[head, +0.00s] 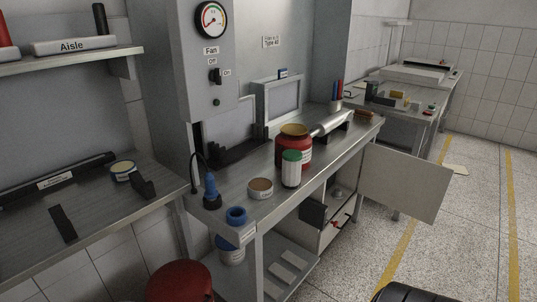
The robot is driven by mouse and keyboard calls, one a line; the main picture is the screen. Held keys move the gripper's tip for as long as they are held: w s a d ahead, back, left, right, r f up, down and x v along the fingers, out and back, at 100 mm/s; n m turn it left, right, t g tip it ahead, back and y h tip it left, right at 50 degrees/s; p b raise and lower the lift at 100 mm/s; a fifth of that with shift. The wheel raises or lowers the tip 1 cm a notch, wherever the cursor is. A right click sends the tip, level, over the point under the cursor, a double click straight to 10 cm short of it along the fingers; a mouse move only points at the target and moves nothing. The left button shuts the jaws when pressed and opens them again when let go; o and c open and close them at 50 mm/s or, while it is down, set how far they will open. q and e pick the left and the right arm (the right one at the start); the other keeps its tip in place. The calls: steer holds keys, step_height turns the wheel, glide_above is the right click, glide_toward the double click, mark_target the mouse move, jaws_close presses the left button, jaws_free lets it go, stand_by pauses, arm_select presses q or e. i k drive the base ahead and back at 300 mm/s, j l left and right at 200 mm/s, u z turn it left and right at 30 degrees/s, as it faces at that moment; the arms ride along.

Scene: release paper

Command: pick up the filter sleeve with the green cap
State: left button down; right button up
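A white cylinder with a green cap (291,169), which looks like the filter sleeve, stands upright on the metal bench (225,185) near its front edge. It stands in front of a red jar with a yellowish rim (304,149) and overlaps it in the picture; I cannot tell whether they touch. A label on it is too small to read. Neither of my grippers shows in the head view.
A shallow round tin (260,188), a blue bottle (210,187) and a blue ring-shaped piece (236,216) are left of the cylinder. A silver tube (331,123) lies behind. A cabinet door (404,184) stands open at right. A red stool (180,281) is below.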

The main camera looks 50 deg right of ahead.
mark_target(292, 159)
steer(key=z, duration=1.75)
